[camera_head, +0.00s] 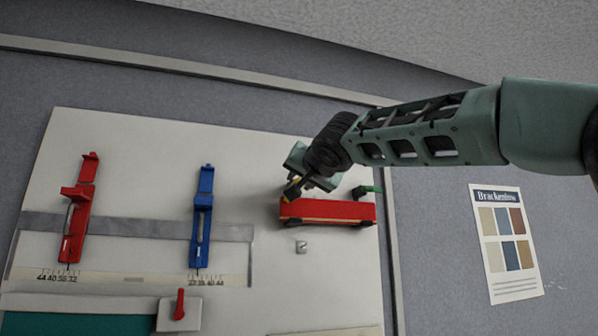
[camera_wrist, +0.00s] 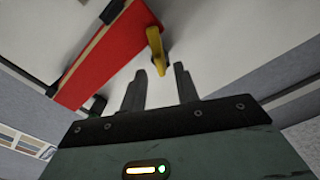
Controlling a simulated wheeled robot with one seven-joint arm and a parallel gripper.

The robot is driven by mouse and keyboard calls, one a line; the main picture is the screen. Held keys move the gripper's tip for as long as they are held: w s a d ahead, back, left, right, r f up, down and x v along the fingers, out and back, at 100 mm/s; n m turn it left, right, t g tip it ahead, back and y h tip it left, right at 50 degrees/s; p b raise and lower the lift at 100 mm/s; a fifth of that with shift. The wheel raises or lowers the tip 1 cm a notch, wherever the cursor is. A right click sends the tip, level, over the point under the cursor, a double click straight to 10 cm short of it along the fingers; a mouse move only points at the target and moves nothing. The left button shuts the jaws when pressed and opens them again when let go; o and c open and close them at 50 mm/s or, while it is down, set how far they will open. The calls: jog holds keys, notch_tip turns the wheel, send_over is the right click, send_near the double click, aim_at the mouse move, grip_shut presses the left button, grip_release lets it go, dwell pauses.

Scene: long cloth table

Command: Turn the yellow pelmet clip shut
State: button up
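The red pelmet (camera_head: 330,211) is a long bar on the white board, and it also shows in the wrist view (camera_wrist: 105,55). The yellow pelmet clip (camera_wrist: 156,48) sticks out from the end of the pelmet in the wrist view. In the head view only a small bit of yellow shows beside my gripper, which hides the rest. My gripper (camera_wrist: 160,88) is open, with its two fingers apart and nothing between them. The clip's free end lies just beyond the gap between the fingertips; I cannot tell the exact distance. In the head view my gripper (camera_head: 292,190) is at the pelmet's left end.
A green clip (camera_head: 367,190) stands at the pelmet's right end. A blue slider (camera_head: 203,215) and a red slider (camera_head: 78,208) are on the board to the left. A red lever (camera_head: 180,305) is below on a white block. A swatch card (camera_head: 507,243) lies right of the board.

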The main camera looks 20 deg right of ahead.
jog(key=shift+w+p, duration=0.3)
jog(key=shift+w, duration=0.8)
grip_shut()
jog(key=shift+d+n+b, duration=0.15)
jog(key=shift+n+b, duration=1.05)
jog(key=shift+n, duration=1.6)
